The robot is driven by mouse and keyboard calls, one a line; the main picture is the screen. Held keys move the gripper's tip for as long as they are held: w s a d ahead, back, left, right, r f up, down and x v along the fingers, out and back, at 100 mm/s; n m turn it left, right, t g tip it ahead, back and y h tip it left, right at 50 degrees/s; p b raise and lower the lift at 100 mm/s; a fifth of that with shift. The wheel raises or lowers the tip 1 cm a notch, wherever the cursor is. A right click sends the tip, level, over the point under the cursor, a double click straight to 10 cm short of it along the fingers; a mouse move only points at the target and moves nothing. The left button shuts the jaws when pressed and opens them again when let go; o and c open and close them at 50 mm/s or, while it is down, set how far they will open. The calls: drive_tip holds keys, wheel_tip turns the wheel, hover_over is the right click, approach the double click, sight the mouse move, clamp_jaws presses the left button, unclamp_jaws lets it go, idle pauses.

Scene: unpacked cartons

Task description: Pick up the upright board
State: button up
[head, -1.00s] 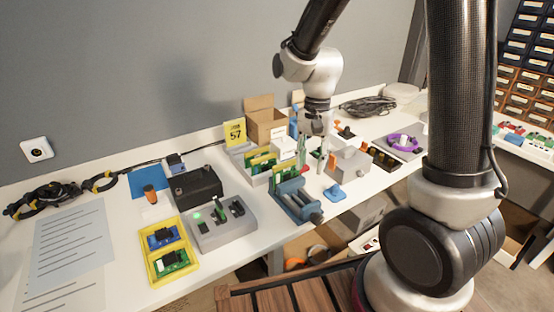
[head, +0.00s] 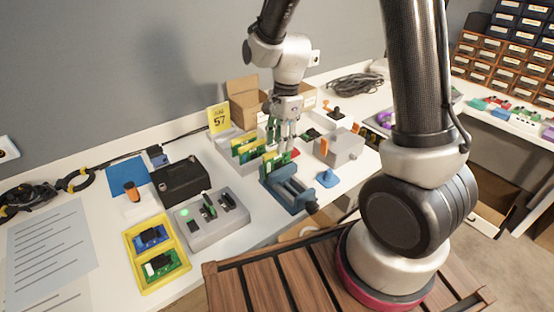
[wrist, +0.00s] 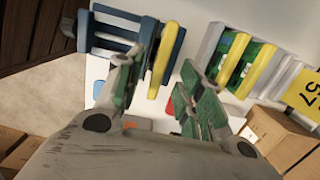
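The upright board (head: 272,163) is green with a yellow edge and stands in the blue vise (head: 288,193). In the wrist view the board (wrist: 161,62) shows mostly as a yellow edge along the vise's blue jaw (wrist: 176,45). My gripper (head: 282,143) points down just above the board in the head view. In the wrist view my gripper (wrist: 157,70) is open, with one green-padded finger on each side of the board's line. I see no contact with the board, though its lower part is hidden by the vise.
A light rack (head: 234,158) of green boards with yellow edges stands left of the vise. A grey box (head: 340,147) and a blue stand-like piece (head: 327,178) are to its right. A grey fixture (head: 236,222) and yellow tray (head: 138,228) lie left in front. A cardboard carton (head: 243,110) stands behind.

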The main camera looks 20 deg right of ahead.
sight(277, 161)
drive_tip(key=shift+s+a+f, duration=0.1)
drive_tip(key=shift+a+f, duration=0.15)
drive_tip(key=shift+f, duration=0.85)
drive_tip(key=shift+s+a+f, duration=0.1)
drive_tip(key=shift+a+f, duration=0.1)
drive_tip(key=shift+f, duration=0.85)
drive_tip(key=shift+f, duration=0.25)
drive_tip(key=shift+c, duration=0.3)
clamp_jaws()
